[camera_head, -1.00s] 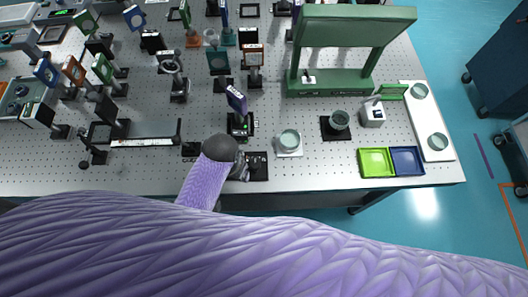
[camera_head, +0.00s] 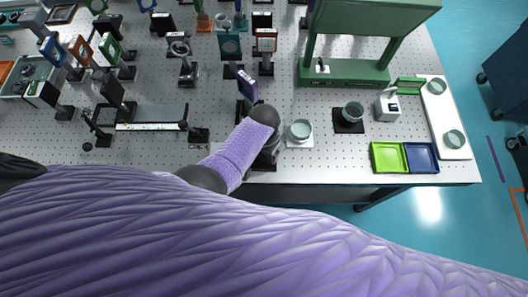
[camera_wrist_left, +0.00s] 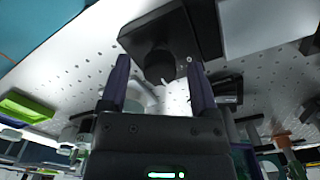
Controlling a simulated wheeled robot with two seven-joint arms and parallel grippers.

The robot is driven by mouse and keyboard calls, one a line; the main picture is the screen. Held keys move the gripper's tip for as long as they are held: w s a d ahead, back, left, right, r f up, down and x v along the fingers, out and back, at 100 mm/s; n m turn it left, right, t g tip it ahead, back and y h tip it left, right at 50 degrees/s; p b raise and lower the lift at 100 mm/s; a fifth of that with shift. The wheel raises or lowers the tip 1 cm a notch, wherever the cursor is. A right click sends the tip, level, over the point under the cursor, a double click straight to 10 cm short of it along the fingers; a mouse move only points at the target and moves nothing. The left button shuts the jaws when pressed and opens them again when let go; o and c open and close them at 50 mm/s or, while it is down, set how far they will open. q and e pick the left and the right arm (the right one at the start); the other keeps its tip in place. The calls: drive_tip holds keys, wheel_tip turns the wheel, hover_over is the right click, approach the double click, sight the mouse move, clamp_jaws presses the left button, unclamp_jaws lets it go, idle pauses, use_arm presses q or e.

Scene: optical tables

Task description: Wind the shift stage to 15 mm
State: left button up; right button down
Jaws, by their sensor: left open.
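A long rail stage (camera_head: 152,127) with a pale scale strip lies on the left part of the table, with a dark knob or crank (camera_head: 87,147) at its left end. I take it for the shift stage, but cannot read its scale. In the left wrist view a black plate (camera_wrist_left: 205,30) with a dark round part (camera_wrist_left: 158,65) lies just beyond and between the fingers. I cannot tell whether they touch. My right gripper is out of view.
Green (camera_head: 389,157) and blue (camera_head: 422,157) trays lie at the front right. A green frame (camera_head: 340,74) stands behind.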

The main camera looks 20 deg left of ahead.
use_arm(q)
clamp_jaws()
idle(0.3)
